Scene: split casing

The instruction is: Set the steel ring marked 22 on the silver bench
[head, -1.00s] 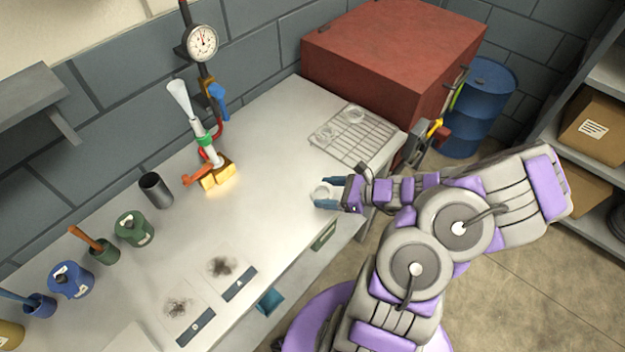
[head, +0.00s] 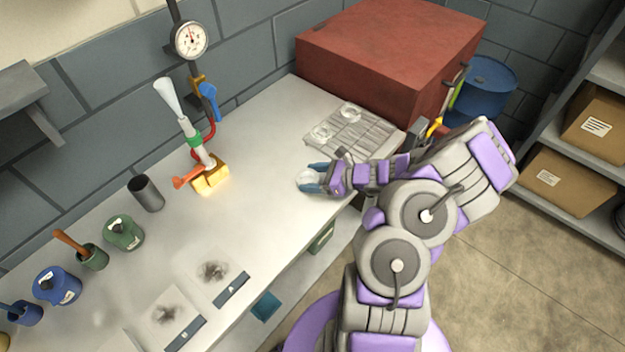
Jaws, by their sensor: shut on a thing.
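The silver bench (head: 150,265) runs diagonally along the wall. My gripper (head: 309,180) is shut on a small pale steel ring (head: 307,177), over the bench near its right front edge. The number on this ring is too small to read. I cannot tell whether the ring touches the bench top. Two more pale rings lie on the wire rack (head: 375,142) at the back right: one at its back (head: 350,112) and one at its left side (head: 322,132). Their marks cannot be read either.
A lit brass burner (head: 211,175) and a dial gauge (head: 191,40) stand at the back. A dark cup (head: 146,193) and several pots are at the left. Two sooty pads lie near the front. A red box (head: 390,50) is behind the rack. The bench middle is clear.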

